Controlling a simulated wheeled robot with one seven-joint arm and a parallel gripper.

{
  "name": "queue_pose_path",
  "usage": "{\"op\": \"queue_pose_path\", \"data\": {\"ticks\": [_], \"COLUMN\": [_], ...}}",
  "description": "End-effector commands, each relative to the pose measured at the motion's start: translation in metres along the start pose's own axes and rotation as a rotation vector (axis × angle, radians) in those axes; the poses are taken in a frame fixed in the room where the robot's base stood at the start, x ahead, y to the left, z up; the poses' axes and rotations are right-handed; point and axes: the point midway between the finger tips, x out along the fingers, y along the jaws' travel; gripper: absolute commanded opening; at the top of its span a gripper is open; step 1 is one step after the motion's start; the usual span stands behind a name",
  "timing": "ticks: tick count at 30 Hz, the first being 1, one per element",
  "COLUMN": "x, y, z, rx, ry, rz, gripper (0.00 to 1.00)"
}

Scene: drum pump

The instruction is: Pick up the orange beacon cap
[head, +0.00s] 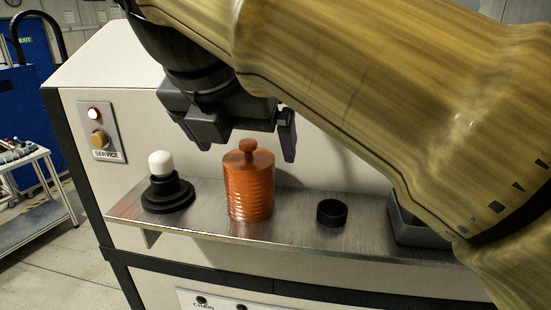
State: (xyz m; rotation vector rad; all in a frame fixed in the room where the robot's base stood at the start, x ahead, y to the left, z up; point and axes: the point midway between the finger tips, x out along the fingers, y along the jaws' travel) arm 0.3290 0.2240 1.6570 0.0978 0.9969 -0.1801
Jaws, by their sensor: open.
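The orange beacon cap (249,188) is a ribbed cylinder with a small knob on top. It stands upright on the metal shelf (285,232) in the head view. My gripper (243,150) is above it, open, with one finger to the left of the knob and the other to the right. The fingertips are near the height of the knob, and nothing is held between them. I cannot tell how far they are from the cap in depth.
A black base with a white bulb (161,164) stands left of the cap. A small black ring (331,212) lies to the right, and a dark grey tray (408,229) is partly behind my arm. The cabinet wall (130,185) rises behind the shelf.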

Motion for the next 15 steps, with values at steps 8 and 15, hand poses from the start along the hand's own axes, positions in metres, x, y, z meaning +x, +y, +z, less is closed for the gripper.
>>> {"op": "queue_pose_path", "data": {"ticks": [8,15], "x": [0.001,0.015], "y": [0.000,0.001], "z": [0.000,0.001], "rx": [0.000,-0.001], "ry": [0.000,0.001], "rz": [0.001,-0.002], "gripper": [0.96,0.96]}}
